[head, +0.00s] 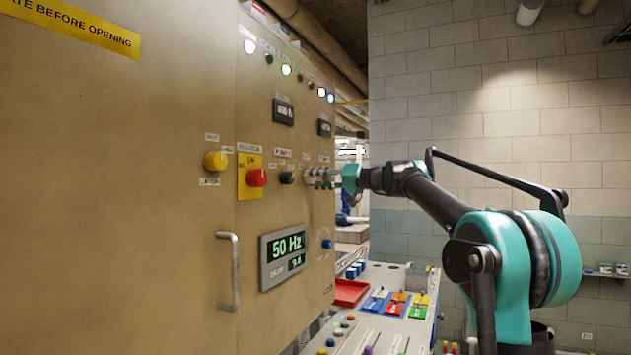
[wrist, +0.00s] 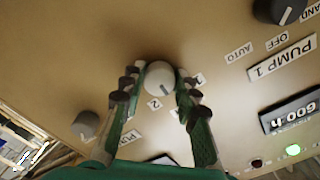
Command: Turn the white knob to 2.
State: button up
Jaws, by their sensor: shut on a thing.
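The white knob (wrist: 159,76) is on the beige panel, between the two fingers of my gripper (wrist: 159,82) in the wrist view. My gripper is shut on it, with a fingertip at each side. A small label 2 (wrist: 154,104) is below the knob in the picture and a label 1 (wrist: 199,79) is to its right, partly behind a finger. In the head view my gripper (head: 322,178) reaches the panel's right part from the right, and the white knob cannot be made out there.
A black selector (wrist: 281,9) labelled PUMP 1 and a grey knob (wrist: 86,123) are nearby on the panel. The head view shows a red button (head: 257,178), a yellow knob (head: 215,160), a blue knob (head: 327,244) and a protruding handle (head: 234,270). A control desk (head: 385,330) stands below.

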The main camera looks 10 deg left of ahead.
jog(key=m, duration=0.4)
jog(key=shift+m, duration=2.2)
jog(key=o, duration=1.2)
jog(key=shift+c, duration=0.2)
jog(key=shift+d, duration=0.15)
jog(key=v, duration=1.1)
jog(key=shift+s+d, duration=0.15)
jog(key=shift+d, duration=0.25)
